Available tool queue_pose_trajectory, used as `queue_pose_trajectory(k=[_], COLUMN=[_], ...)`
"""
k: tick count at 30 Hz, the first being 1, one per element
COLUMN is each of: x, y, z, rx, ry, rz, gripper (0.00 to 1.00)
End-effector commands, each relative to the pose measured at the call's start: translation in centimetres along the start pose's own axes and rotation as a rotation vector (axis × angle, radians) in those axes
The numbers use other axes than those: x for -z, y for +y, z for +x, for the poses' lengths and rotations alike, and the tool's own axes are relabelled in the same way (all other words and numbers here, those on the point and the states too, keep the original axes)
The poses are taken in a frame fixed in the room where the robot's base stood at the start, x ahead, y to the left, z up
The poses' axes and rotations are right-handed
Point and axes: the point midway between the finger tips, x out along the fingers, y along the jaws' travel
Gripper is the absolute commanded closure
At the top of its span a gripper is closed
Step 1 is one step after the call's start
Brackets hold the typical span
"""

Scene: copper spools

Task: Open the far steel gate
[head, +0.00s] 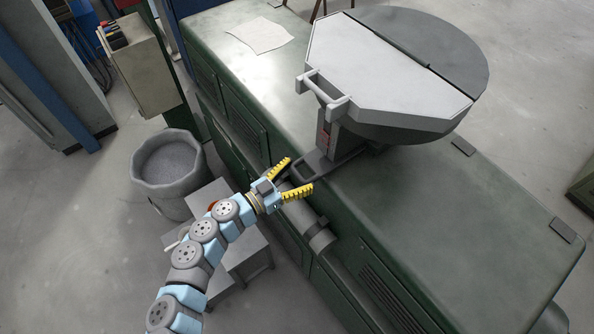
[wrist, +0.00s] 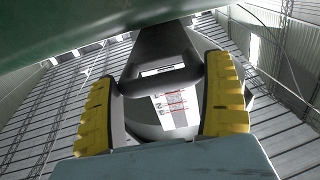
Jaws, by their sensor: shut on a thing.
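My gripper (head: 298,174) is at the near edge of the green bench. Its two yellow fingers stand wide apart, one on each side of a dark loop handle (head: 345,160), and are shut on it. The wrist view shows the handle (wrist: 160,82) filling the gap between the fingers. The handle sticks out low beneath a round grey steel vessel (head: 395,132). The vessel top has a light grey flat panel (head: 390,75) with a bar handle (head: 326,88) and a darker grey far part (head: 430,45). I cannot tell which part is the far steel gate.
The green bench (head: 480,215) is mostly clear to the right of the vessel. A white sheet (head: 258,35) lies at its far left. A round grey bin (head: 168,165) and grey steps (head: 245,255) stand on the floor by my arm. A cylinder (head: 318,235) runs along the bench front.

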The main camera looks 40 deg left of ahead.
Motion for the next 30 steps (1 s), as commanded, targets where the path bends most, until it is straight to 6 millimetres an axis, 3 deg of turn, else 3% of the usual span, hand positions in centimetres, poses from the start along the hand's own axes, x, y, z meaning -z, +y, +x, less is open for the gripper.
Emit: queue_pose_trajectory(k=[1, 2, 3, 14, 30], x=[0.0, 0.0, 0.0, -0.1, -0.2], y=[0.0, 0.0, 0.0, -0.1, -0.1], z=[0.0, 0.0, 0.0, -0.8, -10.1], rx=[0.001, 0.001, 0.001, 0.002, 0.005], ry=[0.0, 0.0, 0.0, -0.002, -0.004], rz=[0.0, 0.0, 0.0, 0.0, -0.001], gripper=[0.1, 0.01, 0.0, 0.0, 0.0])
